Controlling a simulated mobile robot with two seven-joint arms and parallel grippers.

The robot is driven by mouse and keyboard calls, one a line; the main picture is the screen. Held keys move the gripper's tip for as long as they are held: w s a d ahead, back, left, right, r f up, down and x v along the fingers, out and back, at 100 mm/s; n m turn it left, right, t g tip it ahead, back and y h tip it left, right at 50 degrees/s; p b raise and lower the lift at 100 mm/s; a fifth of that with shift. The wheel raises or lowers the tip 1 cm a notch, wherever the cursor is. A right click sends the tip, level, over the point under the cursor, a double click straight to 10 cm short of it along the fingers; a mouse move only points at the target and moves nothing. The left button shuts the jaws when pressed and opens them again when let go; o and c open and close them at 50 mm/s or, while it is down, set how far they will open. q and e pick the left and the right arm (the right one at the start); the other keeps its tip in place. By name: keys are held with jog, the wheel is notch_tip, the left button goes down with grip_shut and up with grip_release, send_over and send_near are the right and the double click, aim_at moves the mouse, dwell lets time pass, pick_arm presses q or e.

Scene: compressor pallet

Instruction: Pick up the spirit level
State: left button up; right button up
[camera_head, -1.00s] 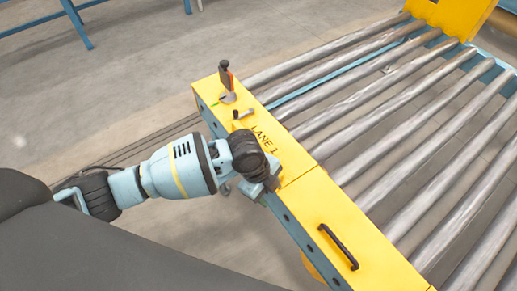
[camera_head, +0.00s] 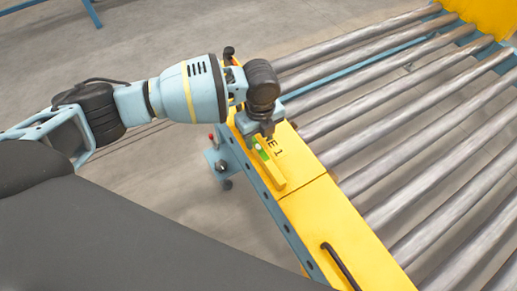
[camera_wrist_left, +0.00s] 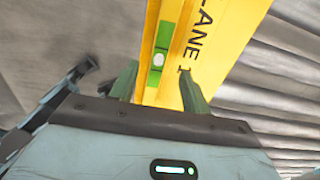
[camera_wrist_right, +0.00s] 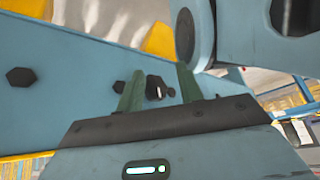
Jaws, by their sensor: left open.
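The spirit level is a yellow bar with a green vial (camera_head: 260,152). It lies along the yellow cover marked LANE 1, near its outer edge. My left gripper (camera_head: 263,138) is open, just over the level, and partly hides its far part in the head view. In the left wrist view the spirit level (camera_wrist_left: 160,58) runs between the two spread fingers of my left gripper (camera_wrist_left: 158,82), with the vial beyond the fingertips. My right gripper (camera_wrist_right: 159,84) shows only in its own wrist view, open and empty, facing a blue beam.
The yellow cover (camera_head: 340,215) runs along the roller conveyor (camera_head: 400,140). A black handle (camera_head: 340,265) stands on its near part. A light-blue bracket (camera_head: 220,165) with a red knob juts from the outer side. The blue beam (camera_wrist_right: 60,85) with dark bolts is close to my right gripper.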

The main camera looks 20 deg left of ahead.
aim_at(258, 147)
pick_arm(q)
jog(key=shift+a+f+b, duration=0.15)
jog(key=shift+f+b, duration=0.25)
jog(key=shift+f, duration=1)
jog(key=shift+a+f+b, duration=0.1)
jog(key=shift+f+b, duration=0.25)
jog(key=shift+f, duration=1.05)
grip_shut()
